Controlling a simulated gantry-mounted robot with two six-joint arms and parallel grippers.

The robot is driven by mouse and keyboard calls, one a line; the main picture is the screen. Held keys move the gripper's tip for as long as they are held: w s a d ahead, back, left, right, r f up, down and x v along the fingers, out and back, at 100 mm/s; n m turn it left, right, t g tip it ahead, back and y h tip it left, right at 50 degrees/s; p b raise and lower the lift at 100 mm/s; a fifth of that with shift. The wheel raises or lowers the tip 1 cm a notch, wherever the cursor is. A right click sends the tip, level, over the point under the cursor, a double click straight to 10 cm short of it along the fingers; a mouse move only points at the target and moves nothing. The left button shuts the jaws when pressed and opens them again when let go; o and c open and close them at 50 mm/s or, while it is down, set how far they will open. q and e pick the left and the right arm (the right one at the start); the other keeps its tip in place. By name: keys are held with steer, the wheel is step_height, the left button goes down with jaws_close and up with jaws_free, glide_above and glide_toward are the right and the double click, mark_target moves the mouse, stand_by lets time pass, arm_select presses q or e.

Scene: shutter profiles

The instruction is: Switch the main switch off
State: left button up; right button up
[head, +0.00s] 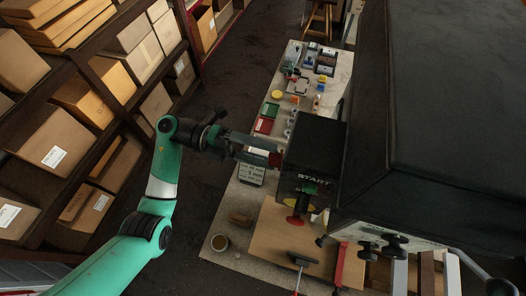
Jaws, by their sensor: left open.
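A dark control box (318,132) stands at the edge of the bench, with a "START" label, a green button (309,188) and a red mushroom button (294,220) on its front. My left gripper (268,158) reaches the box's left side from the left, with its tip at or very near the box. A small red part (275,159) shows at the gripper's tip by that side. It may be the main switch, but the gripper hides most of it. The left gripper is open. Whether it touches the switch cannot be told. My right gripper is not in view.
The long bench (228,205) carries small parts and tools towards the back. A large dark machine housing (440,110) blocks the right. Shelves with cartons (55,140) line the left; floor between is clear.

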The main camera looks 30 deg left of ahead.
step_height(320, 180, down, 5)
steer(key=b, duration=0.4)
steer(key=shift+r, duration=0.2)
arm_select(q)
steer(key=v, duration=1.1)
steer(key=shift+a, duration=0.3)
